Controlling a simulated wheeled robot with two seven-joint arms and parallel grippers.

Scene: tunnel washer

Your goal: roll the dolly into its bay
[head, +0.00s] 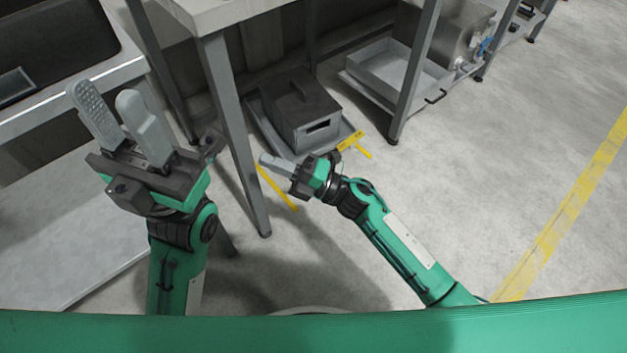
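The dolly (269,138) is a low, flat grey base on the floor under the table, between its legs. My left gripper (101,93) is raised at the left, fingers apart and empty, away from the dolly.
A table leg (238,140) stands between my two grippers, and another leg (412,80) stands right of the dolly. A shallow grey tray (385,75) with a metal unit is further right. A steel counter is at the left. Open floor lies at the right.

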